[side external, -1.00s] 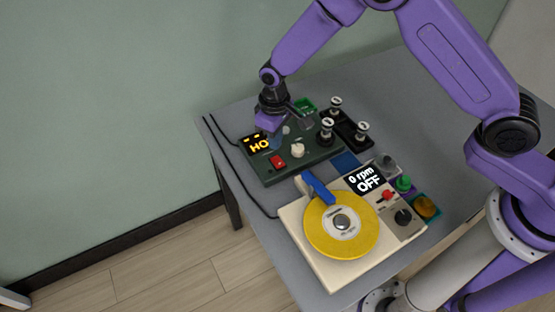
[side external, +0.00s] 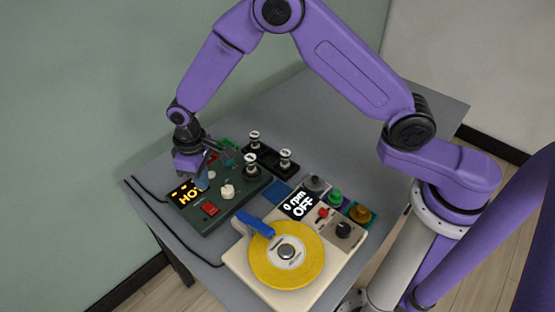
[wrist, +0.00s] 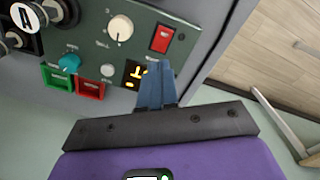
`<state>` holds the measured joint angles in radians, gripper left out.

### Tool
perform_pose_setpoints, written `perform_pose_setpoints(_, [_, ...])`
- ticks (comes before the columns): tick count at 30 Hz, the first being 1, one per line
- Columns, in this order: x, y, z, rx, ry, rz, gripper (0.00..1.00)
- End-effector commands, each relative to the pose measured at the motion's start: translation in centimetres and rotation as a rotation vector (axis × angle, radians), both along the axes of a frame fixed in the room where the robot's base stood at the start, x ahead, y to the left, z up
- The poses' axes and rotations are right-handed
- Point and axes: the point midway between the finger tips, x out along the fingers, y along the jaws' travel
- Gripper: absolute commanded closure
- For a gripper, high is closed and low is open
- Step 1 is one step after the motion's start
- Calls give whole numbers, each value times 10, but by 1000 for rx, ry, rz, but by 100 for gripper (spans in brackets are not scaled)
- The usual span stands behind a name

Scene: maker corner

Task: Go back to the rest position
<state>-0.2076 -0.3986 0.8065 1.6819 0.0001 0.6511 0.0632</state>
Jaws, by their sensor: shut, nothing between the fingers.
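My gripper (side external: 203,181) is at the back left of the table, over the dark green control panel (side external: 226,209). Its blue fingers are together with nothing between them; the wrist view shows them (wrist: 155,84) in front of the panel's orange display (wrist: 134,72). In the side view the display (side external: 185,195) reads "HO", with the rest hidden by the gripper. The panel has a cream knob (side external: 227,191) and a red rocker switch (side external: 210,209). I cannot tell whether the fingertips touch the panel.
A cream machine (side external: 236,262) with a yellow disc (side external: 268,270), a blue arm and a display reading "0 rpm OFF" stands in front. The table's right rear (side external: 350,125) is clear.

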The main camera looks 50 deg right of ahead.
Motion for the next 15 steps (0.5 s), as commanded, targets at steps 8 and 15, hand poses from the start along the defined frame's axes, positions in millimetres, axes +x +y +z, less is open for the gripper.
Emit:
perform_pose_setpoints(8, [-49, -21, 61, 6, -8, 113, 100])
perform_pose_setpoints(15, [-108, -55, 106, 10, -12, 220, 100])
